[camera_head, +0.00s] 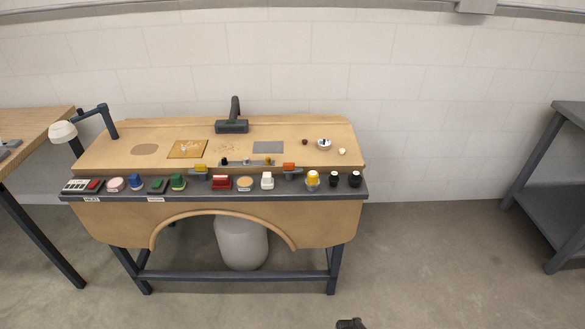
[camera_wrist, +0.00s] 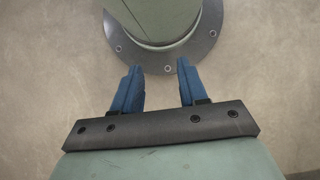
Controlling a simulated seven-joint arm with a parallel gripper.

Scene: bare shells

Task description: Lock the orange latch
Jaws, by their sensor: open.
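The orange latch (camera_head: 289,167) is a small orange piece on a dark grey mount. It sits near the front edge of the wooden workbench, right of the middle, in the head view. It is too small there to tell its locked state. My gripper (camera_wrist: 158,66) shows in the wrist view with two blue fingers apart and nothing between them. The latch is not in the wrist view. A dark piece at the bottom edge of the head view may be part of my arm.
A similar yellow piece (camera_head: 200,168) is left of the latch. A dark front rail (camera_head: 215,192) holds several coloured buttons and knobs, including a white switch (camera_head: 267,181) and a red one (camera_head: 221,183). A dark post (camera_head: 233,118) stands behind. The floor before the bench is clear.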

